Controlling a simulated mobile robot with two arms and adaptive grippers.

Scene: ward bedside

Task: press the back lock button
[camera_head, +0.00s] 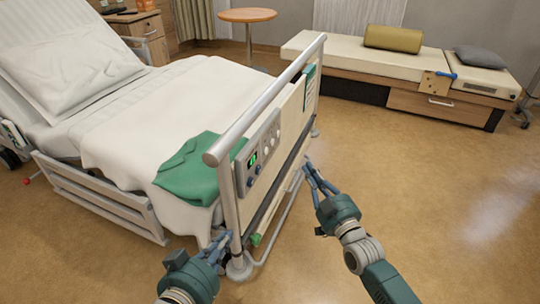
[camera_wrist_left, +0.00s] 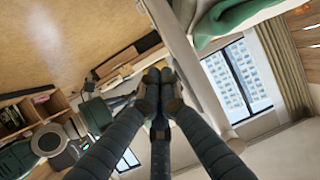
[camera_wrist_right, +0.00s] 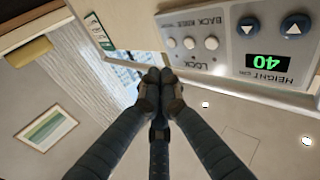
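The bed's control panel (camera_head: 258,153) is on the outer face of the footboard. The right wrist view shows it upside down, with a green "40" height display (camera_wrist_right: 267,62) and two blue arrow buttons. Under LOCK is a row of round pale buttons; the back lock button (camera_wrist_right: 211,43) appears to be the one nearest the display, by the BACK label. My right gripper (camera_head: 309,166) is shut and empty, apart from the panel, to its right in the head view. My left gripper (camera_head: 222,240) is shut and empty, low by the near footboard post. Its fingertips also show in the left wrist view (camera_wrist_left: 159,78).
The footboard rail (camera_head: 265,100) rises above the panel. A green cloth (camera_head: 195,170) lies on the bed (camera_head: 130,125) behind it. A bench (camera_head: 400,72) with a cushion stands at the back right. The floor (camera_head: 445,200) to the right is clear.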

